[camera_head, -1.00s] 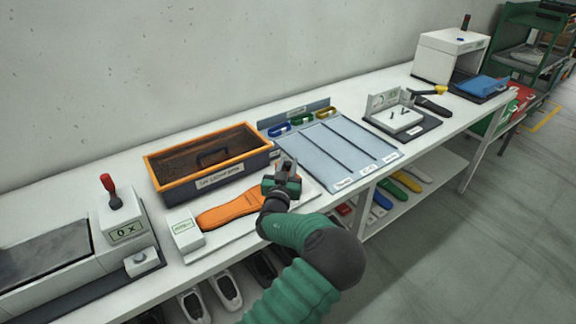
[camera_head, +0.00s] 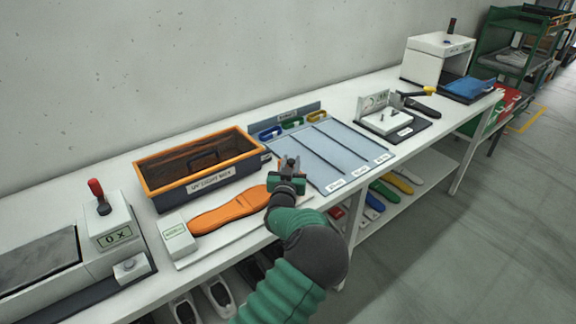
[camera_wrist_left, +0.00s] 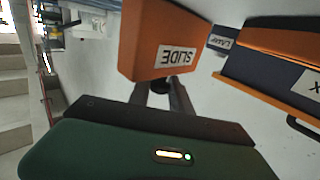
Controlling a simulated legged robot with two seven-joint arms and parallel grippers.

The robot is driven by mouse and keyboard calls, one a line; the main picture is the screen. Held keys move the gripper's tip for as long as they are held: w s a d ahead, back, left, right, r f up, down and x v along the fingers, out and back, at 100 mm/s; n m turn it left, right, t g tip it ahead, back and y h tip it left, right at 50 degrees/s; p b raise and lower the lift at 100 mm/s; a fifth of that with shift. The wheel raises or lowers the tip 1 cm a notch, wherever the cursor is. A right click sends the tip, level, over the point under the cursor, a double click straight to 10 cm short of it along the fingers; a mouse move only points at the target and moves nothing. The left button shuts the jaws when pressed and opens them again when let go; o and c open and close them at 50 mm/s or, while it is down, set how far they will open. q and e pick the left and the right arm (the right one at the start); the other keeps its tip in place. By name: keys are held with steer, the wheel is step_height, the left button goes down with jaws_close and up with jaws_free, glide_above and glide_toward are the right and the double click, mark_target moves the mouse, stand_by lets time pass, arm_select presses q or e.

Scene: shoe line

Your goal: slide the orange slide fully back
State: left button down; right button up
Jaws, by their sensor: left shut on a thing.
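In the head view an orange sole-shaped piece (camera_head: 228,212) lies on a white board (camera_head: 205,245) at the front of the bench. My left gripper (camera_head: 289,166) is at the right end of this piece and covers what lies beneath it. In the left wrist view an orange block (camera_wrist_left: 165,42) labelled SLIDE stands just ahead of the fingers. The left gripper (camera_wrist_left: 167,88) is shut at a small dark knob (camera_wrist_left: 175,86) by the block's lower edge. The fingertips partly hide the knob. My right gripper is not in view.
An orange-rimmed UV light box (camera_head: 205,183) stands behind the board. A small white labelled block (camera_head: 178,237) sits at the board's left end. A grey-blue divided tray (camera_head: 330,150) lies close to the right of the gripper.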

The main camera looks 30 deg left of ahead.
arm_select(q)
steer(key=c, duration=1.6)
jaws_free()
steer(key=shift+w+d+r, duration=0.1)
steer(key=shift+w+r, duration=0.05)
steer(key=o, duration=0.4)
steer(key=shift+w+f, duration=0.3)
steer(key=shift+s+r, duration=0.15)
steer(key=shift+s, duration=0.2)
steer(key=v, duration=1.6)
steer(key=shift+s+d, duration=0.1)
steer(key=shift+s, duration=0.1)
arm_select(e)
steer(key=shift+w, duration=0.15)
